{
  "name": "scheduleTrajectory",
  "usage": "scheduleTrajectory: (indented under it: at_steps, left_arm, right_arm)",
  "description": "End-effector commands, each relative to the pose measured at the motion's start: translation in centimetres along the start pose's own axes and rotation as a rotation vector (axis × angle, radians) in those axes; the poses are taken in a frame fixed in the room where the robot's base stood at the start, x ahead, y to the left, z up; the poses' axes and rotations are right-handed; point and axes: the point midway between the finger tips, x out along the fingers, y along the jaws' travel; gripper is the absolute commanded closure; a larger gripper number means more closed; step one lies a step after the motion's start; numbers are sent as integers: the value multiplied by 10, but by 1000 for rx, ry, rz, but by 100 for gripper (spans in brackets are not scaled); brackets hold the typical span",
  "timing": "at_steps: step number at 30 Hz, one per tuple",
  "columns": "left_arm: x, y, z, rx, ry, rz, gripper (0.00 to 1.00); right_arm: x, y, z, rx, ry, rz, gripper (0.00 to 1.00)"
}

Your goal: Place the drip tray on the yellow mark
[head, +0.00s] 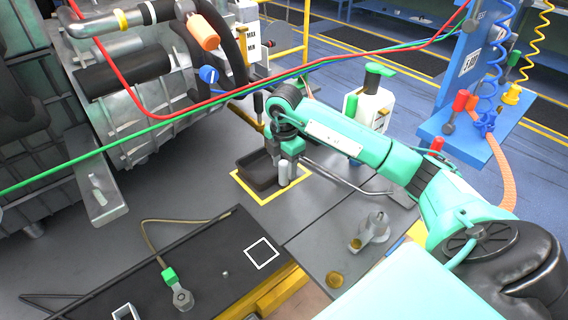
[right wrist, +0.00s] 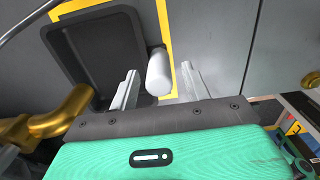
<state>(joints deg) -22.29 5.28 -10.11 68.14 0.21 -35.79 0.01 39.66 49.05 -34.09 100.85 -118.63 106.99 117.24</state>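A pale upright cylinder (right wrist: 158,72) stands at the tray's side. My right gripper (head: 289,168) is low beside the tray. Its fingers (right wrist: 160,80) are apart, one each side of the cylinder, with gaps. My left gripper is not in view.
A large engine-like assembly (head: 160,80) stands at left. A white bottle with a green top (head: 372,105) and a blue stand (head: 470,100) are behind my right arm. A dark bench (head: 215,262) with a white square is in front. Red and green hoses cross above.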

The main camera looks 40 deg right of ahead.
Motion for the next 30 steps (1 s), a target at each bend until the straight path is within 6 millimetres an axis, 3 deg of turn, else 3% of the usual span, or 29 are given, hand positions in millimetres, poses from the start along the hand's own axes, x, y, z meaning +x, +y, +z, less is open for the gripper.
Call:
scheduleTrajectory:
  at_steps: [11,17,24,30]
  left_arm:
    - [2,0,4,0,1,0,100]
    - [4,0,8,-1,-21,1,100]
    - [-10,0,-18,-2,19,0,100]
    - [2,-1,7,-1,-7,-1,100]
  right_arm:
    - [-8,1,0,0,0,3,52]
    - [-48,1,0,-1,0,7,52]
    - [-97,1,1,1,-1,4,52]
    - [-117,1,0,0,-1,2,52]
